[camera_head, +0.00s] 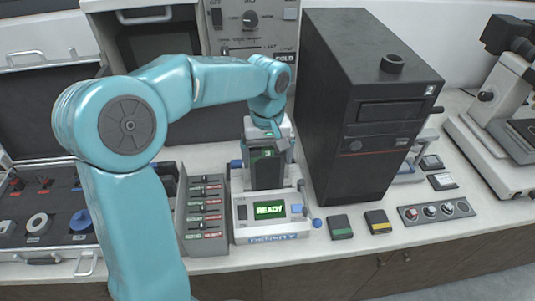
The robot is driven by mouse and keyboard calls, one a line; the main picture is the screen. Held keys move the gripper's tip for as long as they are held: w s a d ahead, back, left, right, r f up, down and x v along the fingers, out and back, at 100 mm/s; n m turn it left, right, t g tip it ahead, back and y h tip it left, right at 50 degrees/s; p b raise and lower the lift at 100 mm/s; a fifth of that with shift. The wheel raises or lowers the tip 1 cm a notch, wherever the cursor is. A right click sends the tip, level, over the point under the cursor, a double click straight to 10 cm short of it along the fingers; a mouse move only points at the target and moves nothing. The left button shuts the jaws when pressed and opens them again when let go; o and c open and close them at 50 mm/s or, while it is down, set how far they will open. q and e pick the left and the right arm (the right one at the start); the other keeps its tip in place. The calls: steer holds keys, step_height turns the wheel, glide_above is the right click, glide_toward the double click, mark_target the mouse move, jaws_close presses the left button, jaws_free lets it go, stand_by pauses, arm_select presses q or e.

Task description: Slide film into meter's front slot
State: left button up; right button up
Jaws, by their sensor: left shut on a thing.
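The density meter (241,210) is a white unit with a lit green READY display (269,210) and blue knobs at its sides. It stands on the counter in the middle of the head view. My left arm reaches in from the left, and my left gripper (268,144) is over the meter's upper part. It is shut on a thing. The fingertips and the held piece are small and dark against the meter's dark upright part (265,177), so the film's outline and its relation to the front slot cannot be made out. My right gripper is not in view.
A tall black computer case (400,110) stands close right of the meter. A grey switch box (205,215) stands close left. Green-striped (340,227) and yellow-striped (378,222) black blocks and a knob panel (436,211) lie front right. A microscope (490,120) is far right.

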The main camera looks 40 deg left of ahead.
mark_target(267, 170)
arm_select(q)
steer(key=shift+f+b, duration=1.4)
steer(key=shift+f, duration=0.35)
steer(key=o, duration=1.1)
steer(key=shift+o, duration=0.2)
steer(key=shift+r, duration=0.15)
step_height(267, 170, up, 16)
steer(key=p, duration=0.1)
steer(key=shift+w+a+p, duration=0.15)
steer(key=shift+p, duration=0.15)
